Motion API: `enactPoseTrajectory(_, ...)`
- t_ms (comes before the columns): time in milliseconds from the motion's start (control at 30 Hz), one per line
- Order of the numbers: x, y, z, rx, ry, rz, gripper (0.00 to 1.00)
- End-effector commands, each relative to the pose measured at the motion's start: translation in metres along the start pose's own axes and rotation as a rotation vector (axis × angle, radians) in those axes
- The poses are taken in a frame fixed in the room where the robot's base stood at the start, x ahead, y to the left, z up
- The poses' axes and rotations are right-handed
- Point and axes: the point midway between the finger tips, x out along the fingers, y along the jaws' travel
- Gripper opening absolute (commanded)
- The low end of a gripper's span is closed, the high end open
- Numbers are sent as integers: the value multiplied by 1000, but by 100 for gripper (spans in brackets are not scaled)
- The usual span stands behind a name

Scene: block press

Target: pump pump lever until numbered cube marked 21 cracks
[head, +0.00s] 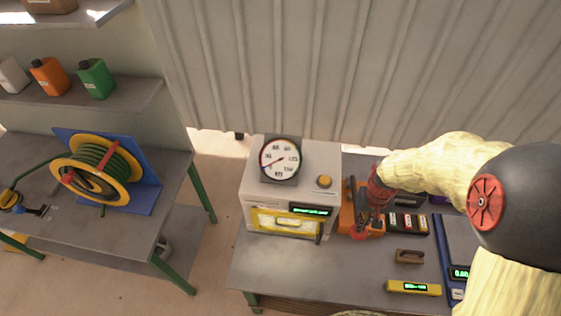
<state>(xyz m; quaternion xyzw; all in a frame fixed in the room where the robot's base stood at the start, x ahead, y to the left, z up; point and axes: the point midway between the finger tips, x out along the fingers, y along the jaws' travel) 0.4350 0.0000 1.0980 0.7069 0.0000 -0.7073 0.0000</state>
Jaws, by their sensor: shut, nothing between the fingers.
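The press (250,198) is a pale box on the bench, with a round dial gauge (280,159) on top and a yellow-framed front window (283,222). An orange pump (346,220) stands just to its right. A dark upright bar at the pump's left side (351,189) may be the pump lever. My gripper (361,232) points down over the pump, shut and empty; I cannot tell whether it touches the pump. It hides part of the pump. The cube marked 21 cannot be made out.
Right of the pump are a tray of dark blocks (407,223), a brown block with a handle (409,256), a yellow meter (413,287) and a blue-edged scale (459,250). A hose reel (103,168) stands on the left bench. The bench front before the press is clear.

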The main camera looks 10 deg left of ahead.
Motion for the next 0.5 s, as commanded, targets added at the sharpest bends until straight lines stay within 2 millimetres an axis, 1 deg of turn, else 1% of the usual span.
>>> enactPoseTrajectory(33,7,0,0,0,0,0,0)
enactPoseTrajectory(500,45,0,0,0,0,0,0)
